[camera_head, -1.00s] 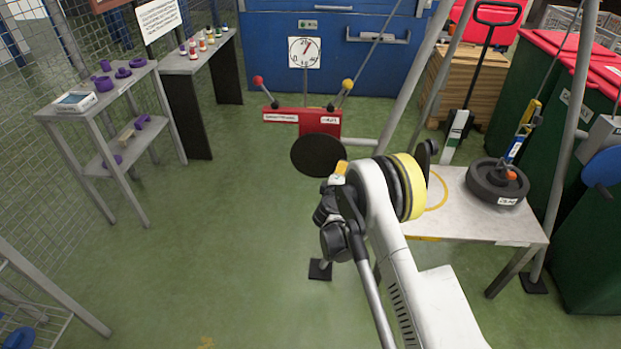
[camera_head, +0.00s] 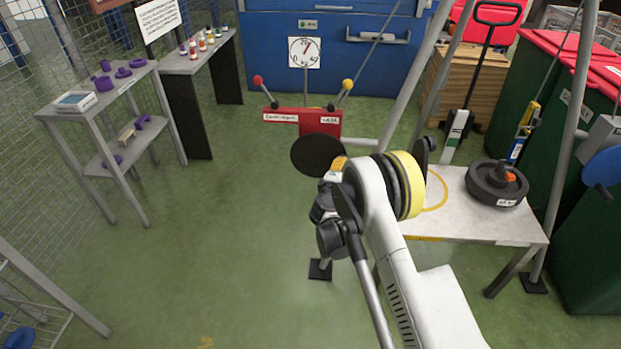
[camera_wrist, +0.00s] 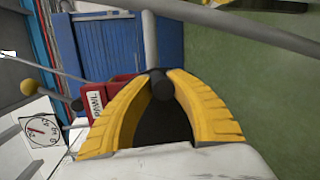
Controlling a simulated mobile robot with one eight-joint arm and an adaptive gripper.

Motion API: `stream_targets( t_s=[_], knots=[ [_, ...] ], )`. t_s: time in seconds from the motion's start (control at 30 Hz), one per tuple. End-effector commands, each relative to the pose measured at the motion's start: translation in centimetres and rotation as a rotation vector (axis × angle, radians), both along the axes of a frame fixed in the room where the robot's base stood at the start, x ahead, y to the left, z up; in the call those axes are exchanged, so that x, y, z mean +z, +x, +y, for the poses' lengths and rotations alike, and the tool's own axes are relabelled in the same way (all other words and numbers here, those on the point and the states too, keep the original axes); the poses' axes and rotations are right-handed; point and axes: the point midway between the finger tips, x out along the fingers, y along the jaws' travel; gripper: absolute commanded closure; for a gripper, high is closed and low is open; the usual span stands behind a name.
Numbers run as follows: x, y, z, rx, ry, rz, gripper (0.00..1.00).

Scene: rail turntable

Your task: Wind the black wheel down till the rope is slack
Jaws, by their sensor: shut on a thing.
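The black wheel (camera_head: 316,154) is a dark disc in front of a red cabinet (camera_head: 320,122) in the head view. My gripper (camera_head: 340,166) meets its right edge, with my wrist and arm in front. In the wrist view my yellow fingers (camera_wrist: 161,82) close around a small black knob (camera_wrist: 162,88). How the knob joins the wheel is hidden. A rope (camera_head: 547,78) comes down at the right to a yellow and blue hook piece (camera_head: 520,142) above a black weight (camera_head: 497,184) with an orange top. The weight rests on a grey table (camera_head: 452,216).
A dial (camera_head: 305,52) stands behind the red cabinet. Sloping grey frame legs (camera_head: 563,150) flank the table, and a blue wheel (camera_head: 604,167) is at the far right. Shelves with purple items (camera_head: 122,72) stand left. The green floor at left centre is clear.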

Motion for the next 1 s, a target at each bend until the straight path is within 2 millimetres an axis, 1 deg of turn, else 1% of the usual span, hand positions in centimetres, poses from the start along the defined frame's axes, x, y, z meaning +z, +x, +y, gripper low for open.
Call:
stream_targets(
  t_s=[0.27, 0.73, 1.0],
  knots=[
    [0.2, 0.1, -0.1, -0.003, -0.013, 0.000, 1.00],
    [1.8, 0.1, 0.3, -0.002, -0.199, 0.008, 1.00],
    [1.9, 0.1, 0.3, -0.002, -0.211, 0.008, 1.00]
  ],
)
